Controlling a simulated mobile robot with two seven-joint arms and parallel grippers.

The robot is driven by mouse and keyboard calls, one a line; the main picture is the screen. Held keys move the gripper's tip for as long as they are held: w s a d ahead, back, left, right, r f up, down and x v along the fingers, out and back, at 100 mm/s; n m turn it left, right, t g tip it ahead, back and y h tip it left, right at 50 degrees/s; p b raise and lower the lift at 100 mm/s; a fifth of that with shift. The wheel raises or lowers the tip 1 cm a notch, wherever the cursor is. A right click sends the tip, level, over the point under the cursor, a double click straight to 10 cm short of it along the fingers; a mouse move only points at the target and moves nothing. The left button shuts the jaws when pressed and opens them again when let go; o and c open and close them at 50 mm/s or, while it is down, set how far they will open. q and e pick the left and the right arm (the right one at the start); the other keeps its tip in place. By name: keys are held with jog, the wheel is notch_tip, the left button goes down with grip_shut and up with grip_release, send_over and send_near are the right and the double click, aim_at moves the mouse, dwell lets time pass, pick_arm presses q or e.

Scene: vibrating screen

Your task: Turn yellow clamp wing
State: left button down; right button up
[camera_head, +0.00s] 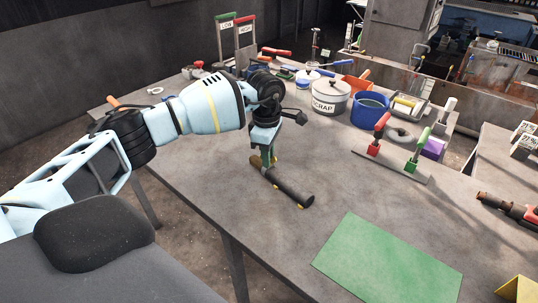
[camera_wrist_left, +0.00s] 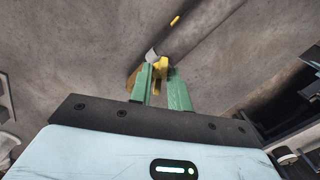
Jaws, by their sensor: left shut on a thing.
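A dark cylinder (camera_head: 290,188) with yellow parts lies on the grey table; it also shows in the left wrist view (camera_wrist_left: 198,38). The yellow clamp wing (camera_wrist_left: 161,66) is at the cylinder's near end in the wrist view, between the green fingertips. My left gripper (camera_head: 262,155) points down over the left end of the cylinder. Its green fingers (camera_wrist_left: 160,78) are shut on the yellow wing, partly hiding it. In the head view the wing is mostly hidden by the fingers. My right gripper is not in view.
A green mat (camera_head: 385,262) lies at the front right. A board with red and green levers (camera_head: 392,163), a blue pot (camera_head: 369,109) and a SCRAP pot (camera_head: 330,98) stand behind. A red and dark tool (camera_head: 510,207) lies at the right. The table around the cylinder is clear.

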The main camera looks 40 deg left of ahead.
pick_arm(q)
jog(key=shift+m, duration=0.9)
dwell(0.6)
jog(key=c, duration=1.3)
grip_release()
jog(key=shift+a+r, duration=0.15)
jog(key=shift+r, duration=3.8)
